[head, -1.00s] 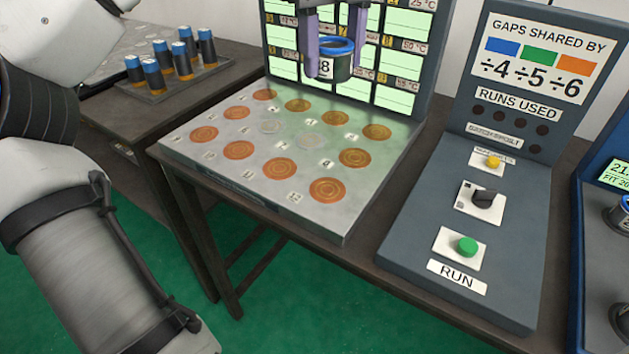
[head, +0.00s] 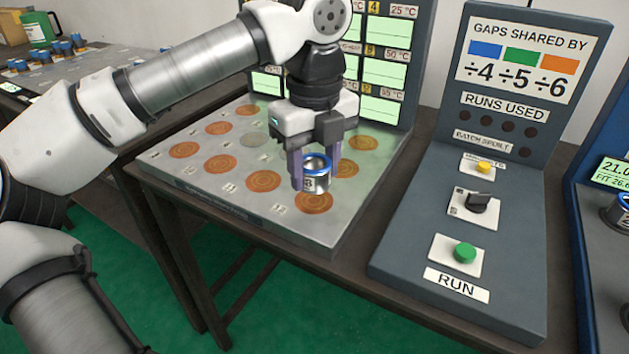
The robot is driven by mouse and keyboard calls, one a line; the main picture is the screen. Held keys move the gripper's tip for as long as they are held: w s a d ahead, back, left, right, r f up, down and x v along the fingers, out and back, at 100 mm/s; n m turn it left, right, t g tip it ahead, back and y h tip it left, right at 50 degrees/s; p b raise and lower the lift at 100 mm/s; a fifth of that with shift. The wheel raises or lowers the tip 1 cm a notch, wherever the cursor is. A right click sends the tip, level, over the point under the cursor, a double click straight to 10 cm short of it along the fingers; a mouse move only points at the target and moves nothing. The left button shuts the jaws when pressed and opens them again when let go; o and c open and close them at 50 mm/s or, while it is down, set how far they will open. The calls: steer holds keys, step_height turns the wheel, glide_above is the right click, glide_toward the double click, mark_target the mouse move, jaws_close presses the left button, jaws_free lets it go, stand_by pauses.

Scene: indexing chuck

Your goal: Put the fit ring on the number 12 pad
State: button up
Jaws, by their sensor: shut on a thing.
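The fit ring (head: 318,183) is a short metal cup-like ring with a blue rim and a dark number on its side, perhaps an 8. My gripper (head: 311,176) is shut on it with purple fingers pointing down. The number 12 pad (head: 315,204) appears to be the copper disc at the front right corner, just below the ring in the picture. Its small label (head: 278,209) is too blurred to read surely. I cannot tell the height of the ring above it.
A panel of green displays (head: 383,72) rises behind. A control console (head: 440,235) with a green RUN button (head: 465,252) stands close on the right. Blue-topped cylinders (head: 66,47) are at far left.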

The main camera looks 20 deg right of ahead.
mark_target(315, 191)
step_height(315, 191, down, 3)
steer(key=shift+f, duration=0.1)
steer(key=shift+f+b, duration=0.25)
steer(key=shift+b, duration=0.15)
steer(key=shift+s+f, duration=0.1)
steer(key=shift+f, duration=0.25)
jaws_close()
steer(key=o, duration=1.2)
jaws_free()
steer(key=shift+f, duration=0.1)
